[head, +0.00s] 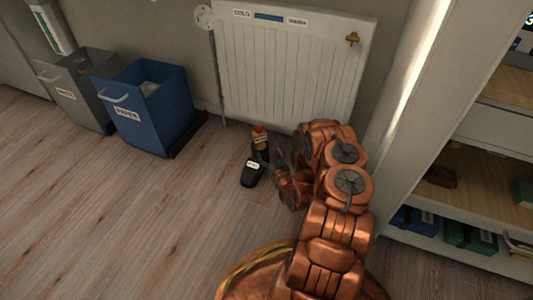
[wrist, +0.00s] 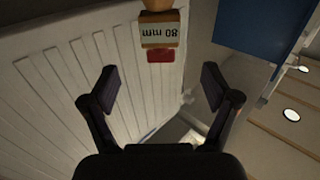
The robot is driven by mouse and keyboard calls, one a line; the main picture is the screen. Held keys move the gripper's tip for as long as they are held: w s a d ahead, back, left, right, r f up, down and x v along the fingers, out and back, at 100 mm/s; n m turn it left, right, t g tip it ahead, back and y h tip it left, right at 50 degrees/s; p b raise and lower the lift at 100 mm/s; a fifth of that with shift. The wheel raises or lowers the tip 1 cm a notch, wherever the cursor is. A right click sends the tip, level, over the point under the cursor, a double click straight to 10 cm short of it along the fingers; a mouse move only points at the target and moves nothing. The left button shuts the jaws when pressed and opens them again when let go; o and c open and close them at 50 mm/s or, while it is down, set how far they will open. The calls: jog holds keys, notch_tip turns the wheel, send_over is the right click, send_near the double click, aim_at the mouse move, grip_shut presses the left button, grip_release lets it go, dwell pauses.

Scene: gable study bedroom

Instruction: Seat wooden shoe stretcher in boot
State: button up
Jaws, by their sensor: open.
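The dark boot (head: 251,176) stands on the wooden floor in front of the radiator, its toe towards me and a small white label on it. The wooden shoe stretcher (head: 261,139) shows upright at the top of the boot, red end up; I cannot tell how deep it sits. The boot is out of that view. My gripper (wrist: 160,86) is open and empty, with the stretcher apart from its fingers. In the head view my gripper (head: 282,157) is just right of the boot.
A white radiator (head: 285,65) is on the wall behind the boot. A blue bin (head: 150,105) and a grey bin (head: 80,95) stand left. Shelves (head: 480,180) stand right. Floor left of the boot is clear.

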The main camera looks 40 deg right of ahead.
notch_tip(320, 180, up, 6)
jog(key=w+d+n+g+y, duration=0.1)
jog(key=w+d+n+g, duration=0.15)
jog(key=g, duration=0.35)
jog(key=s+a+r+g, duration=0.5)
jog(key=a+r, duration=0.1)
jog(key=r, duration=0.5)
jog(key=s+a+r+g+y, duration=0.1)
jog(key=s+a+r+g, duration=0.2)
jog(key=s+a+r, duration=0.3)
jog(key=s+a+r+g+y, duration=0.1)
jog(key=s+a+r+g, duration=0.2)
jog(key=s+a, duration=0.9)
jog(key=s+a+r+g+y, duration=0.1)
jog(key=s+a+r+g, duration=0.2)
jog(key=s+a+r, duration=0.5)
jog(key=s+a, duration=0.1)
jog(key=s, duration=0.8)
jog(key=shift+s+a+r+y, duration=0.25)
jog(key=shift+a+r+y, duration=0.05)
jog(key=shift+r+n, duration=0.1)
jog(key=shift+n, duration=0.15)
